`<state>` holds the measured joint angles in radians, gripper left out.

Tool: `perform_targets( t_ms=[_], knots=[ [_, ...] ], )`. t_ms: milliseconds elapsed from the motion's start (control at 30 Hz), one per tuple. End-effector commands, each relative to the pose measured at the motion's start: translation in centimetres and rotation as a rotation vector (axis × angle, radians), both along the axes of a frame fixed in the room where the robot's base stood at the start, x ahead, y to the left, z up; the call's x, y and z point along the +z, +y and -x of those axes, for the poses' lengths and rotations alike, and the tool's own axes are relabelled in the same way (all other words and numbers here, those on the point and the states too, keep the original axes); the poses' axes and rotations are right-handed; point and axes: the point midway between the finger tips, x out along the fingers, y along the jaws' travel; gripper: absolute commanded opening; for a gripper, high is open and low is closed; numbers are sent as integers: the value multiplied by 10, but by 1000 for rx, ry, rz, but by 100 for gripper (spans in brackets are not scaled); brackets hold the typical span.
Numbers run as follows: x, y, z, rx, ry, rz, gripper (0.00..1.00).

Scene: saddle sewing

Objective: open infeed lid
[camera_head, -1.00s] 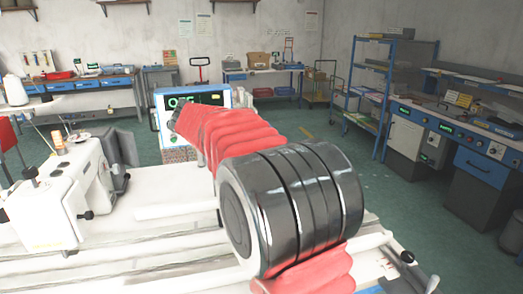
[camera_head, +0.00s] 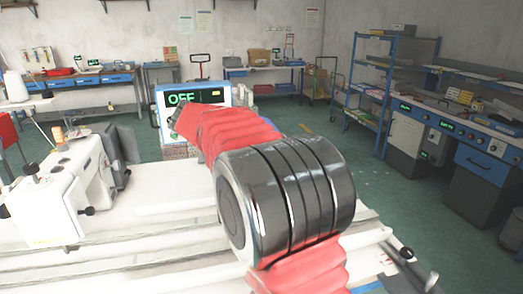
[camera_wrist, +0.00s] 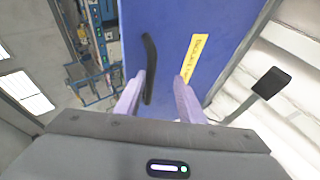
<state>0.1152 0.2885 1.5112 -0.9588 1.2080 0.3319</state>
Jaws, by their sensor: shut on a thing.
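In the wrist view a blue panel, which looks like the infeed lid (camera_wrist: 185,35), fills the upper middle. It has a black curved handle (camera_wrist: 149,68) and a yellow label strip (camera_wrist: 194,58) with print. My gripper (camera_wrist: 160,76) has its two pale purple fingers at the handle and is shut on it, with the left finger against the handle. The lid appears tilted in this view; how far it is open cannot be told. In the head view my red-sleeved arm hides the gripper and the lid.
A white sewing machine (camera_head: 62,200) stands left of my arm on the white worktop (camera_head: 130,265). A display box reading OFF (camera_head: 185,98) is behind the arm. A blue shelf rack (camera_head: 385,75) and a workbench (camera_head: 450,125) stand right. Green floor is open between.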

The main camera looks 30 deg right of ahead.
Motion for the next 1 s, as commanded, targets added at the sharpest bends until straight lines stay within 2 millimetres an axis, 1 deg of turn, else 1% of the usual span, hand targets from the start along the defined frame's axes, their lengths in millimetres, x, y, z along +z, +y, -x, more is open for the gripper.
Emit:
perform_targets(
  t_ms=[33, 167, 367, 567, 1000],
  knots=[
    [-3, 1, 0, 1, 3, -4, 30],
    [-2, 1, 0, 2, 1, -4, 30],
    [6, 10, 1, 4, -3, -2, 30],
    [25, 32, 6, 3, -3, 0, 30],
    [69, 91, 19, 2, -1, -1, 30]
  ],
)
